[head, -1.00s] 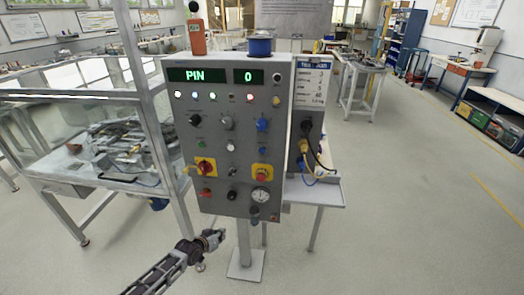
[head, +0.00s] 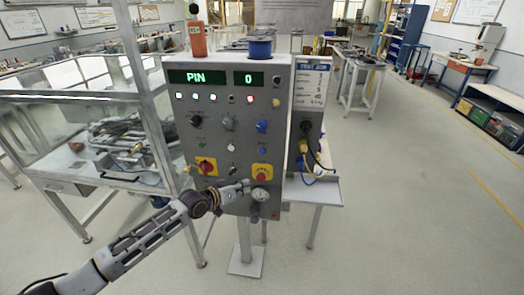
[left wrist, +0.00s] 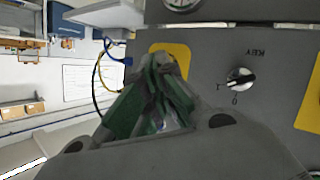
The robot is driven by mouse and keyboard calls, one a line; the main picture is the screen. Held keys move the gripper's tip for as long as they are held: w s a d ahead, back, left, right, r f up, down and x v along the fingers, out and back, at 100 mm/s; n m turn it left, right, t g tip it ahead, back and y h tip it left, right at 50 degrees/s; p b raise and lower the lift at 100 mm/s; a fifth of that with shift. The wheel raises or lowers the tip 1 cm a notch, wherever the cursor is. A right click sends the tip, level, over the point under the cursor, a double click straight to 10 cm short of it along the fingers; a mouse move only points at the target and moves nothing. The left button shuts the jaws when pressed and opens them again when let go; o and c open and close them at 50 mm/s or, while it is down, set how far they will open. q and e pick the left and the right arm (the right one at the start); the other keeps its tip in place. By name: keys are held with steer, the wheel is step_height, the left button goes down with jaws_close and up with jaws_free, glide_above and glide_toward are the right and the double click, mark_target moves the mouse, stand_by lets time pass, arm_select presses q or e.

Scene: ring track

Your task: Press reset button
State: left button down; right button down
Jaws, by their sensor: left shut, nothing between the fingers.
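A grey control panel (head: 215,165) stands on a post, with a display reading PIN and 0. It carries a green button (head: 200,143), a blue button (head: 263,150) and a red mushroom button (head: 262,178) on a yellow plate; the small labels are too small to read, so I cannot tell which is reset. My left gripper (head: 246,185) is shut and empty in front of the lower panel, just left of the red button. In the left wrist view its fingers (left wrist: 166,65) cover most of a yellow plate (left wrist: 172,49). I cannot tell whether they touch.
A red-and-yellow rotary switch (head: 206,166) is to the left. Cables (head: 312,165) hang at the panel's right side.

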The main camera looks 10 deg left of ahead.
mark_target(262, 150)
arm_select(q)
steer(key=s+d+r+m+h, duration=0.1)
steer(key=s+d+r+h, duration=0.1)
steer(key=d+r, duration=0.3)
step_height(262, 150, up, 4)
steer(key=shift+s+r+g+p, duration=0.15)
steer(key=shift+s+g+p, duration=0.25)
steer(key=shift+s, duration=0.45)
arm_select(e)
steer(key=shift+s+a+r, duration=0.1)
steer(key=shift+a+r, duration=0.1)
steer(key=shift+r, duration=0.3)
arm_select(q)
steer(key=shift+w, duration=0.25)
arm_select(e)
steer(key=shift+f, duration=0.25)
